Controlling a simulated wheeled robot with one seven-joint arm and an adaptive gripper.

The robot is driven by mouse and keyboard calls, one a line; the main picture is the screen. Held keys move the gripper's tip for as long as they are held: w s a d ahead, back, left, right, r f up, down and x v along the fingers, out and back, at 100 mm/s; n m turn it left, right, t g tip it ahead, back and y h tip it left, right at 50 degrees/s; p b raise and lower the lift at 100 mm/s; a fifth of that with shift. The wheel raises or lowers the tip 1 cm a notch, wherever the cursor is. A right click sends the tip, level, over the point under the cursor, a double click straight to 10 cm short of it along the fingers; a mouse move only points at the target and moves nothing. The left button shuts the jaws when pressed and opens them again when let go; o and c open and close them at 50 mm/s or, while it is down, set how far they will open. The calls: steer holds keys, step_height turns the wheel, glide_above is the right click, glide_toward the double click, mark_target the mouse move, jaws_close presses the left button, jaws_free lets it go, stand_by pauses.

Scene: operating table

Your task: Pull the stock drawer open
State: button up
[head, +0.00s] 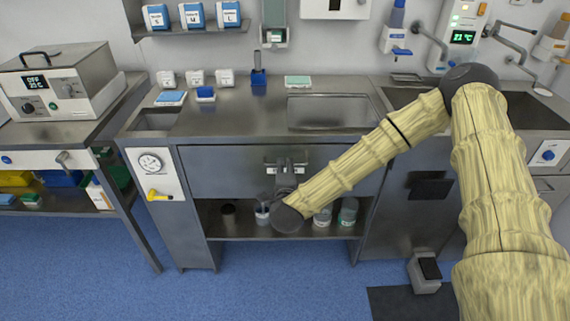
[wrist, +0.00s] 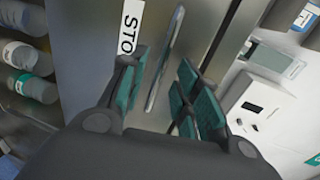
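The stock drawer (head: 225,172) is a wide blue-grey front under the steel bench, and it looks closed. In the wrist view its steel front (wrist: 88,75) carries a white label reading "STO", the rest hidden by a finger. Its metal bar handle (wrist: 168,55) also shows in the head view (head: 271,165), partly covered by my gripper. My gripper (head: 286,180) is at the handle. In the wrist view its green-padded fingers (wrist: 160,95) stand apart, one on each side of the bar. Gaps show beside the bar, so the gripper looks open. Contact cannot be made out.
An open shelf (head: 245,228) below the drawer holds several small jars (head: 348,211). A gauge panel (head: 156,172) with a yellow lever is left of the drawer. A grey pedal (head: 424,274) stands on the floor at right.

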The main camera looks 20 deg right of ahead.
mark_target(285, 165)
steer(key=shift+x, duration=1.65)
steer(key=shift+c, duration=0.5)
jaws_close()
